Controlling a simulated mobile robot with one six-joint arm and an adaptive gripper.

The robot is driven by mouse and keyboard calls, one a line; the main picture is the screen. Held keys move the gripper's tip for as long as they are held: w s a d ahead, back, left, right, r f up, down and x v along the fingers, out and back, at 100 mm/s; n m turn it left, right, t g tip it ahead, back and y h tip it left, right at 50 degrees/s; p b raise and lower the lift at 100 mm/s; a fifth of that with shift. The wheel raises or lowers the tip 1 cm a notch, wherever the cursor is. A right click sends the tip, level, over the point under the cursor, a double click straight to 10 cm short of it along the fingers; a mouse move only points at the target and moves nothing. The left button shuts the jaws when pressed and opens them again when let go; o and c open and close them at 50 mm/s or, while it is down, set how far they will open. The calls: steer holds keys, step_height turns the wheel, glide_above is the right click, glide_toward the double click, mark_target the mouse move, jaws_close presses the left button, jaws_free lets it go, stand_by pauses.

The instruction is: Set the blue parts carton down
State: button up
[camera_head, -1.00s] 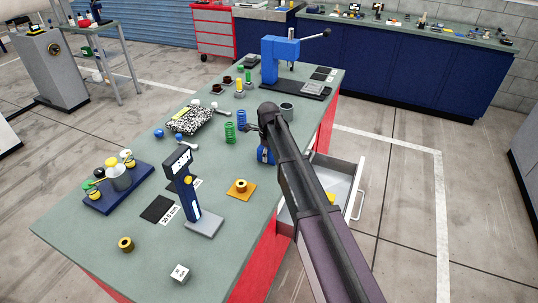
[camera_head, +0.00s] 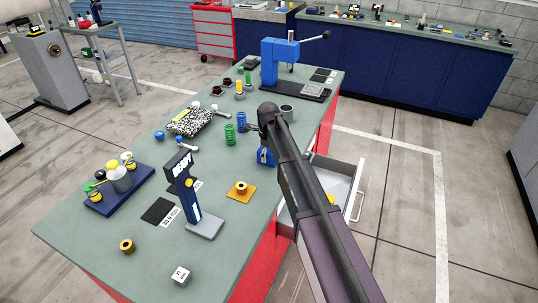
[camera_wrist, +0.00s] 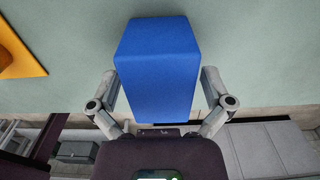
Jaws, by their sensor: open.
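The blue parts carton (camera_wrist: 157,62) is a plain blue box in the middle of the wrist view, over the green bench top near its edge. My gripper (camera_wrist: 161,88) is open, with one finger on each side of the carton. Thin gaps seem to show beside the fingers, but I cannot tell whether either one touches. In the head view the carton (camera_head: 264,157) shows partly behind my arm, at the bench's right edge. Its underside is hidden, so its contact with the bench top (camera_head: 110,215) is not clear.
An orange plate with a brass ring (camera_head: 240,190) lies left of the carton. Blue and green springs (camera_head: 230,134) stand behind it. An open drawer (camera_head: 345,190) juts out on the right.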

mark_target(269, 150)
steer(key=shift+r+p, duration=5.3)
steer(key=shift+r, duration=0.25)
steer(key=shift+s+d, duration=0.1)
steer(key=s+d+n, duration=2.2)
steer(key=s+d, duration=0.1)
steer(key=s, duration=0.2)
steer(key=shift+s, duration=0.35)
